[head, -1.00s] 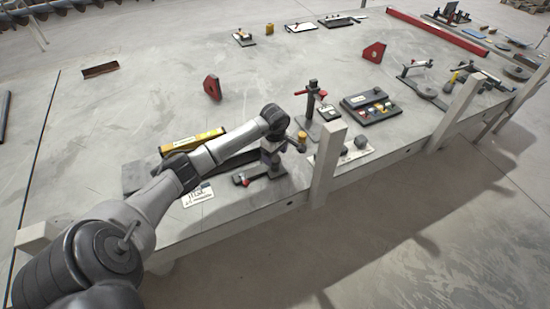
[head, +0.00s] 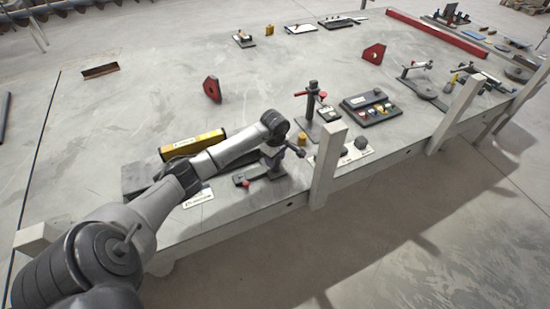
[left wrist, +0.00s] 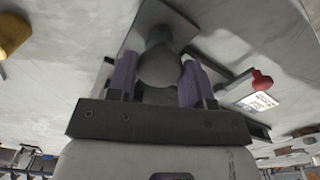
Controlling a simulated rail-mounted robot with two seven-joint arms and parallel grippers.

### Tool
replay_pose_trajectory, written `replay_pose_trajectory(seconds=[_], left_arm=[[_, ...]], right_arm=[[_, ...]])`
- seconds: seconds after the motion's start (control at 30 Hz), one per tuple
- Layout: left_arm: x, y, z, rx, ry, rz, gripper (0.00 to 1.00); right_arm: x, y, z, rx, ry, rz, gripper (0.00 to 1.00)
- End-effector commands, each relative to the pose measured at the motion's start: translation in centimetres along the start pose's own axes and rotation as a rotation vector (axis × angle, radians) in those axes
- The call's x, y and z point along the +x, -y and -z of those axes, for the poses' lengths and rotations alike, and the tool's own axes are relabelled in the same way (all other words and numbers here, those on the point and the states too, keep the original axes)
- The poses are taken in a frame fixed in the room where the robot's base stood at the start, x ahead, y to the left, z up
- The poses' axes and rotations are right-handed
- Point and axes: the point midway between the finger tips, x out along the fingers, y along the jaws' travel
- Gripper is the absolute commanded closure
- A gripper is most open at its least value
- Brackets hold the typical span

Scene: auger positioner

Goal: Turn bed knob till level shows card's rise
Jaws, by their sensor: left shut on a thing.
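My left gripper (left wrist: 158,85) shows purple fingers closed around a round dark grey knob (left wrist: 160,66) in the left wrist view. In the head view the gripper (head: 272,161) points down at the near edge of the table, and the knob is hidden there. A yellow level (head: 193,143) lies behind my forearm, by a dark slab (head: 139,177) that my arm partly covers. The level's reading is too small to make out. A white card (head: 199,198) lies in front of my arm; its writing is unreadable. My right gripper is out of view.
A red knob (head: 242,182) on a dark fixture sits left of my gripper. A small yellow cylinder (head: 302,139), a stand with a red lever (head: 313,100) and a white post (head: 328,165) are close on the right.

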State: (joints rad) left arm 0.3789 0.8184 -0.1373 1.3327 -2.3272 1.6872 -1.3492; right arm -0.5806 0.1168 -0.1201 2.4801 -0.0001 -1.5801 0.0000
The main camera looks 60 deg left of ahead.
Motion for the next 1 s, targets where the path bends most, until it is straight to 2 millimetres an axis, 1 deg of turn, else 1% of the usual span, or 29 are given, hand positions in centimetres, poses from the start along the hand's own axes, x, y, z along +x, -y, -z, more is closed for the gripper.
replay_pose_trajectory(seconds=[0.03, 0.1, 0.3, 0.47, 0.67, 1.0], left_arm=[[0.0, 0.0, 0.0, 0.000, 0.000, 0.000, 0.71], [0.0, 0.0, 0.0, 0.000, 0.000, 0.000, 0.77], [-0.1, 0.0, 0.1, -0.017, -0.001, 0.000, 0.77], [-0.2, 0.0, 0.1, -0.083, -0.003, 0.001, 0.77], [-0.3, 0.0, 0.2, -0.239, -0.003, -0.001, 0.77], [-0.3, 0.0, 0.1, -0.563, 0.000, -0.001, 0.77]], right_arm=[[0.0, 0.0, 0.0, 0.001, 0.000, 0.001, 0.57], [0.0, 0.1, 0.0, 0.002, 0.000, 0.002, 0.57], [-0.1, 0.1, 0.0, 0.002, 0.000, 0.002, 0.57], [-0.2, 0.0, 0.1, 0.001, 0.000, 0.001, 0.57], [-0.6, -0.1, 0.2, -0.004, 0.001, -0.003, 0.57], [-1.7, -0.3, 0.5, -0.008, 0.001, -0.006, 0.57]])
